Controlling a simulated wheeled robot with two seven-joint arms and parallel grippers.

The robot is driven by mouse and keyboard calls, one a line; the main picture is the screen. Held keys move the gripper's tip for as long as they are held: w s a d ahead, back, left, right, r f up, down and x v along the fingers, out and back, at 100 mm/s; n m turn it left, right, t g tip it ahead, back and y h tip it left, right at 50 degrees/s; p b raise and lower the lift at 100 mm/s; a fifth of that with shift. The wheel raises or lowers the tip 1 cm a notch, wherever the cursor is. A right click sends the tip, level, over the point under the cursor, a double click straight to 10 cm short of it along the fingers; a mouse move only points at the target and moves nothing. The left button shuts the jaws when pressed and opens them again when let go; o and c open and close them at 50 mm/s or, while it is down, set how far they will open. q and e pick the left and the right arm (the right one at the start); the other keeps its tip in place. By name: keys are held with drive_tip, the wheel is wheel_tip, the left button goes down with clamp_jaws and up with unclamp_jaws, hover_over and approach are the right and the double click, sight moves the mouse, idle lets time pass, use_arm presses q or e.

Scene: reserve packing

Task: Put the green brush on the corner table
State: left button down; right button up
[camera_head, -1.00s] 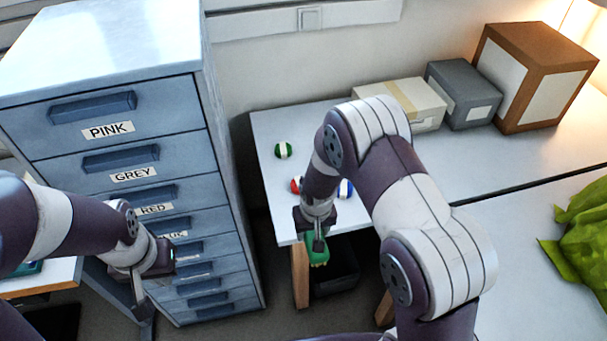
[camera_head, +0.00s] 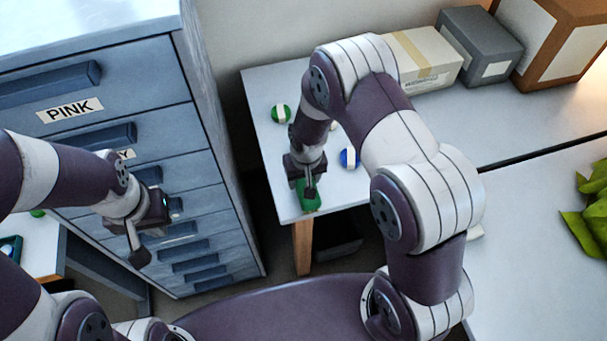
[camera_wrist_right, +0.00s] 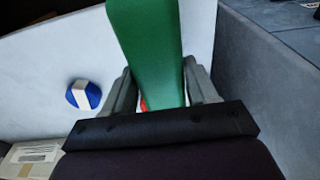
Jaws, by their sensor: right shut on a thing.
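The green brush (camera_head: 309,199) hangs from my right gripper (camera_head: 308,183), which is shut on it. In the head view it is over the near left part of the white corner table (camera_head: 262,165). In the right wrist view the green brush (camera_wrist_right: 148,40) sits between the two grey fingers (camera_wrist_right: 160,88). I cannot tell whether its lower end touches the table. My left gripper (camera_head: 142,238) is in front of the drawer cabinet, with no object visible in it; its jaw opening is unclear.
A red item (camera_wrist_right: 143,104) is mostly hidden behind the brush. Boxes (camera_head: 420,58) stand at the back. The drawer cabinet (camera_head: 120,90) stands close on the left.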

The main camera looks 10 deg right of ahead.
drive_tip(key=shift+f, duration=0.55)
use_arm(q)
drive_tip(key=shift+s+a+f, duration=0.1)
drive_tip(key=shift+s+f, duration=0.1)
drive_tip(key=shift+f, duration=0.25)
use_arm(e)
drive_tip(key=shift+s+a+r, duration=0.1)
drive_tip(key=shift+s, duration=0.05)
use_arm(q)
drive_tip(key=shift+f+b, duration=0.45)
drive_tip(key=shift+b, duration=0.1)
use_arm(e)
drive_tip(key=shift+f, duration=0.65)
drive_tip(key=o, duration=1.3)
drive_tip(key=shift+r, duration=0.15)
